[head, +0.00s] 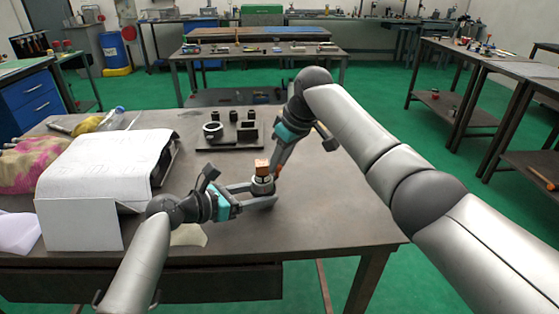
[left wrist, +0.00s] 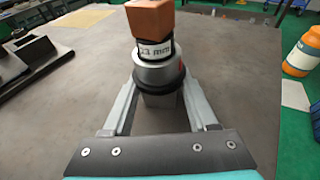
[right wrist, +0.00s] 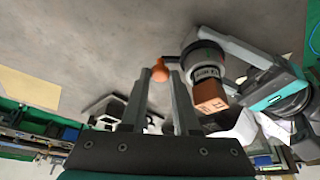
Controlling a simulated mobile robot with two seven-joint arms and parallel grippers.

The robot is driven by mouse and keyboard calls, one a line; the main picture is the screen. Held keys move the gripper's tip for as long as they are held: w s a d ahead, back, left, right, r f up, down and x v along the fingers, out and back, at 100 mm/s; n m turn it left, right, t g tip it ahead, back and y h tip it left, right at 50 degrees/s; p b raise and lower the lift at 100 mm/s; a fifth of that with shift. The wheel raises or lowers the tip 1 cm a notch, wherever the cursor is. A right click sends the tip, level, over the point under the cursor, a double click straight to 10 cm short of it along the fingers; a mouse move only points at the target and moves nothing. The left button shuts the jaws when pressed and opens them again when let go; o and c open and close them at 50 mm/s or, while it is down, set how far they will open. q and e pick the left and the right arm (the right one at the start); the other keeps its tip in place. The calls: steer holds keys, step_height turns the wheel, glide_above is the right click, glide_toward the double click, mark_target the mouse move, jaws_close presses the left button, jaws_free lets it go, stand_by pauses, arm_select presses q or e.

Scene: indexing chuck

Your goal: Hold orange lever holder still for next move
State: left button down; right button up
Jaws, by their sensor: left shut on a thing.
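A grey metal cylinder with a dark collar, the holder (left wrist: 158,75), stands upright in the left wrist view with an orange block (left wrist: 150,19) on top and a white "mm" label (left wrist: 155,50) below the block. My left gripper (head: 262,196) is shut on the holder, one finger on each side, low over the table. A small orange knob (right wrist: 160,70) lies between the fingertips of my right gripper (right wrist: 160,78), beside the holder. The right fingers stand apart; contact with the knob is not clear. The orange block (right wrist: 209,96) also shows in the right wrist view.
A dark fixture with several black posts (head: 230,135) stands behind on the table (head: 330,205). A white box-like cover (head: 105,165) and bottles lie at the left. The table right of the grippers is clear.

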mark_target(243, 214)
steer(key=shift+o, duration=0.7)
steer(key=v, duration=1.2)
steer(key=shift+w+r, duration=0.1)
arm_select(q)
jaws_free()
arm_select(e)
steer(key=shift+a, duration=0.1)
stand_by(0.3)
arm_select(q)
steer(key=shift+s+a+p, duration=0.65)
steer(key=shift+a+p, duration=0.15)
steer(key=shift+a, duration=0.1)
steer(key=shift+s+a+p, duration=0.65)
steer(key=shift+a+p, duration=0.1)
steer(key=shift+a, duration=0.15)
arm_select(e)
steer(key=shift+r, duration=1.5)
arm_select(q)
steer(key=shift+a, duration=0.1)
